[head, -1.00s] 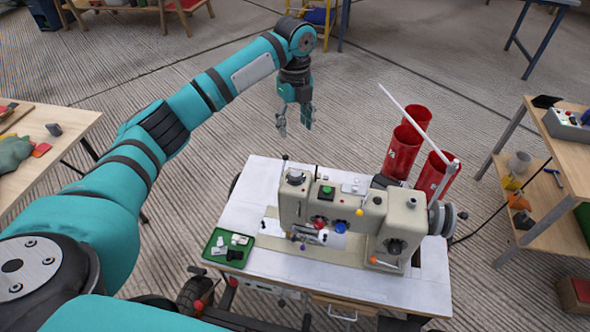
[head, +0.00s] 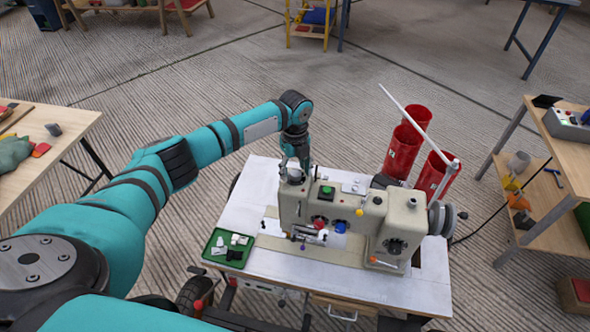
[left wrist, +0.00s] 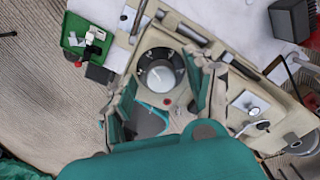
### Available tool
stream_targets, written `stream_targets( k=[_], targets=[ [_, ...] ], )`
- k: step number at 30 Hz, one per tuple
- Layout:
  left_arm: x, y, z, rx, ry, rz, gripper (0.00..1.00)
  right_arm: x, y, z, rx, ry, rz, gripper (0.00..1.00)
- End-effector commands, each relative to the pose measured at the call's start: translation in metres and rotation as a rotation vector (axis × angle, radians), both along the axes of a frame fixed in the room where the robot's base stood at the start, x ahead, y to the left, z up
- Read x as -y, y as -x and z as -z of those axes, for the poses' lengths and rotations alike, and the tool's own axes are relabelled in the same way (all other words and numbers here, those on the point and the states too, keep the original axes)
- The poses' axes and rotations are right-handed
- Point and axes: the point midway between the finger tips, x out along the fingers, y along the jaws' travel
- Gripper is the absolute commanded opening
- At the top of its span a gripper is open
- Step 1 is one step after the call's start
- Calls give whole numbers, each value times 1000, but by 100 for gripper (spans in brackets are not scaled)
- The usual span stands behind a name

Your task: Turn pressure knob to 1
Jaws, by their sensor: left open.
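A beige sewing machine (head: 330,208) stands on a white table. A round silver knob (left wrist: 158,75) with a dark ring around it sits on top of its left end. I take it as the pressure knob; its markings are too small to read. In the head view this knob (head: 294,180) is partly hidden under my left gripper (head: 295,166). In the left wrist view my left gripper (left wrist: 163,82) is open, pointing down, with a finger on either side of the knob. I cannot tell whether the fingers touch it. My right gripper is not in view.
A green tray (head: 228,247) with small white and black pieces lies at the table's left. Red cylinders (head: 403,150) and a slanted white rod (head: 418,112) stand behind the machine's right end. A green button (head: 326,191) is close to the knob.

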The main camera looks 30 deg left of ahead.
Motion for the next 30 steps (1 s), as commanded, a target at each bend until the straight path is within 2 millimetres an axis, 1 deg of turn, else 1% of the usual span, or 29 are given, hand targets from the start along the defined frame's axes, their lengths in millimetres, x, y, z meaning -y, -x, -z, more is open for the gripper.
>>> stream_targets(
  k=[3,9,11,22,30],
  targets=[
    [0,0,3,0,0,1,55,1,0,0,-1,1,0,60],
    [0,0,3,0,0,0,55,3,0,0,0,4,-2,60],
    [0,0,3,0,0,0,48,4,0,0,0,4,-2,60],
    [0,0,3,1,-1,0,0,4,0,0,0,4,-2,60],
    [0,0,1,1,-1,-30,0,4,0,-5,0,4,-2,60]
  ],
)
